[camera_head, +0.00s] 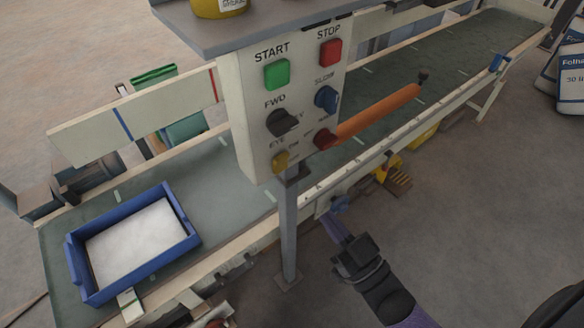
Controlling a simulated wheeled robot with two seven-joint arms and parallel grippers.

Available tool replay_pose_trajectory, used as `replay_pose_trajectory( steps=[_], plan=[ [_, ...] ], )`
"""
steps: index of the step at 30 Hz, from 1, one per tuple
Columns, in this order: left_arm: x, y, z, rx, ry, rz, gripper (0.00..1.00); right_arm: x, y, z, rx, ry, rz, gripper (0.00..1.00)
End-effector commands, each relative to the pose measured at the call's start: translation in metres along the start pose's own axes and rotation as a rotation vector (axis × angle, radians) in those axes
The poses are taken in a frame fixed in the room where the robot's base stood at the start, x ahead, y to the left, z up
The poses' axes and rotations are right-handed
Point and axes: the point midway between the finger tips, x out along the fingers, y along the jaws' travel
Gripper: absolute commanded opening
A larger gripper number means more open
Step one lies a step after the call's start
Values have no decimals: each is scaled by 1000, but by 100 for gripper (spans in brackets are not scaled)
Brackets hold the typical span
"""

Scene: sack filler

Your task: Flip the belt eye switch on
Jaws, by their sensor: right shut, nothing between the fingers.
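The control box (246,120) stands on a grey post over the conveyor. The belt eye switch is the small yellow knob (281,161) at its lower left, beside the "EYE" label; its exact setting is too small to tell. My right gripper (336,230) comes in from the lower right. Its fingers are shut and empty, below and right of the yellow knob and apart from it, to the right of the post. My left gripper is not in view.
The box also carries a green START button (277,74), a red STOP button (331,52), a black knob (283,122), a blue knob (326,98) and a red knob (324,138). A blue tray (190,238) sits on the belt.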

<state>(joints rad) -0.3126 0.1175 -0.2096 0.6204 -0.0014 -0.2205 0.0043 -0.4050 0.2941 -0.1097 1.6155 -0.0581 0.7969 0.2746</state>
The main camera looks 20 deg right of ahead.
Motion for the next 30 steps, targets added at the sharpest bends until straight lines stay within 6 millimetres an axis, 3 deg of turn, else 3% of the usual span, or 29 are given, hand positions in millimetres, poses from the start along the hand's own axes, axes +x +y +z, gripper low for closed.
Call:
replay_pose_trajectory(
  steps=[9,15,21,30],
  plan=[
    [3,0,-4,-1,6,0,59,70,0,0,-1,5,0,0],
    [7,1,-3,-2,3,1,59,104,0,1,1,1,1,0],
    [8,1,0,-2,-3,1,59,116,0,0,-1,0,1,0],
    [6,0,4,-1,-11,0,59,117,0,0,0,-2,1,0]
  ],
)
